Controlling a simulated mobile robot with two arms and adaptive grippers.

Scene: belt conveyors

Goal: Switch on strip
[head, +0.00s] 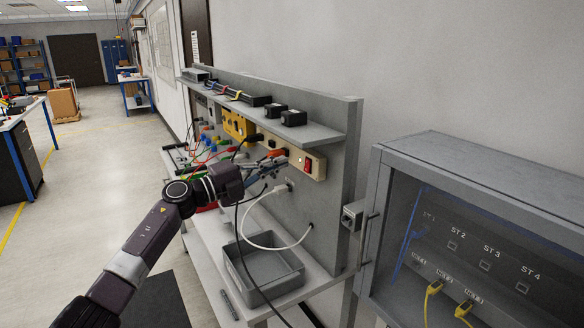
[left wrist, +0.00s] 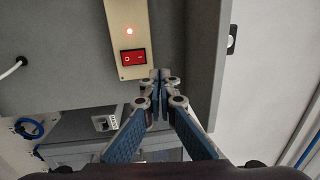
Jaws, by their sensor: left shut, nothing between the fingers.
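The power strip (head: 298,160) is a cream-coloured bar fixed to the grey back panel of the bench, with orange and black plugs along it. Its red rocker switch (head: 308,165) is at the right end, and it also shows in the left wrist view (left wrist: 133,57). A small red light (left wrist: 129,31) glows above the switch in the left wrist view. My left gripper (head: 283,162) is shut and empty. In the left wrist view its fingertips (left wrist: 160,72) are just right of and below the switch. I cannot tell whether they touch the panel. My right gripper is not in view.
A grey tray (head: 233,254) sits on the bench top below the strip. A white cable (head: 262,247) loops above it. A shelf (head: 325,134) with black boxes overhangs the strip. A grey glass-fronted cabinet (head: 480,150) stands close at the right.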

